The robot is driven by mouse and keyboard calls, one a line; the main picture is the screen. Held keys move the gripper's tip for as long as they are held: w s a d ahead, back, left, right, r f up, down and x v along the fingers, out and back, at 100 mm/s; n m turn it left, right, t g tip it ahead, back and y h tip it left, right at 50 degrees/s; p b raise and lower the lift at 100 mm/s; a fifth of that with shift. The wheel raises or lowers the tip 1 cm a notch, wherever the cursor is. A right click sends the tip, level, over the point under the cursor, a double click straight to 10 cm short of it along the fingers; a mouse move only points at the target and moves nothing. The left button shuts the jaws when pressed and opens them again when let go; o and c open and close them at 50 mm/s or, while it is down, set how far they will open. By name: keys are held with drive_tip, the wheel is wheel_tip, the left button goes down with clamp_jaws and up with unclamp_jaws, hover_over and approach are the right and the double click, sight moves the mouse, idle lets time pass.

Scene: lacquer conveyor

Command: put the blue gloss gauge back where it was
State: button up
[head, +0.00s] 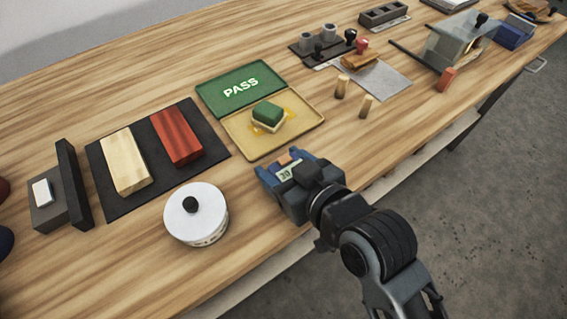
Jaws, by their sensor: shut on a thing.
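The blue gloss gauge (286,175), with a small pale display reading what looks like 30, is held in my gripper (290,168) near the front edge of the workbench. My gripper is shut on it and hides part of it. I cannot tell whether the gauge's underside touches the wood. It is just in front of the open green and tan PASS case (312,122), apart from it, and to the right of the round white pot (169,231).
A dark mat (140,165) carries a pale and a red wood block. A grey block stand (48,214) is at far left. A blue box (514,34), stampers (350,36) and small wooden pegs (342,86) stand towards the back right. Bare wood lies between mat and pot.

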drive_tip(key=shift+f, duration=0.1)
drive_tip(key=o, duration=1.4)
drive_tip(key=v, duration=1.2)
